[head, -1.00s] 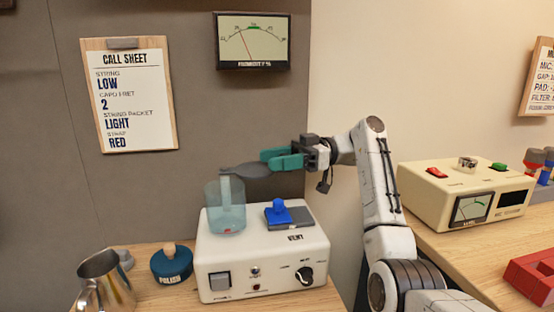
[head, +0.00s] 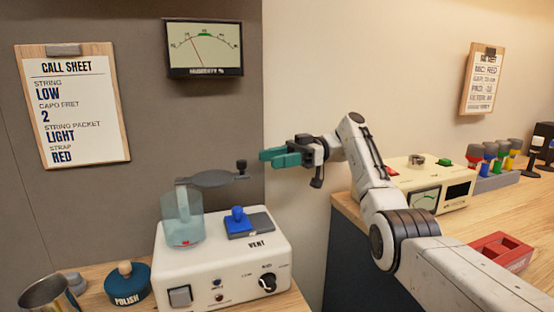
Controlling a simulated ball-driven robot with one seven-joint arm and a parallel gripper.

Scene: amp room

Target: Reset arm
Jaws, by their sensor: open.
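My gripper (head: 268,157) has teal fingers and is open and empty. It hangs in the air to the upper right of the white vent box (head: 222,268), apart from everything. My arm reaches in from the right. The tank has a little red mark low down. A blue lever (head: 238,219) stands on a grey plate on the same box.
A steel pitcher (head: 48,294) and a blue polish jar (head: 128,284) stand left of the box. A cream meter box (head: 430,182), a red tray (head: 501,250) and several coloured-top bottles are on the right bench. A humidity meter (head: 204,48) and call sheet (head: 72,104) hang behind.

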